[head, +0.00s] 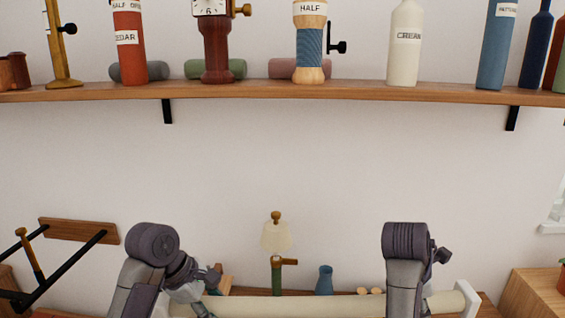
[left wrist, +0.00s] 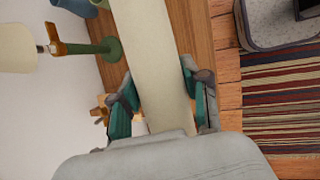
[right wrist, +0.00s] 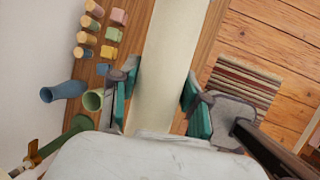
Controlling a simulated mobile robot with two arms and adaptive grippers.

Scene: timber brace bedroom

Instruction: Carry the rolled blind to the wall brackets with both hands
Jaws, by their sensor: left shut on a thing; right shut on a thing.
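The rolled blind (head: 285,306) is a long cream roll lying roughly level across the bottom of the head view. A white plate (head: 467,297) shows at its right end; I cannot tell whether it belongs to the blind. My left gripper (left wrist: 160,90) is shut on the blind, with teal-padded fingers on either side of it. My right gripper (right wrist: 160,88) is shut on it farther right; my forearm hides that grip in the head view. Black brackets, left (head: 167,110) and right (head: 512,118), sit under the wall shelf; I cannot tell whether they are the task's brackets.
The long shelf (head: 300,92) overhead holds bottles and rolls. Below, a wooden surface (left wrist: 200,35) bears a lamp (head: 276,240), a blue vase (head: 324,280) and small blocks (right wrist: 110,34). A black-railed wall rack (head: 75,230) stands left. The wall between is bare.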

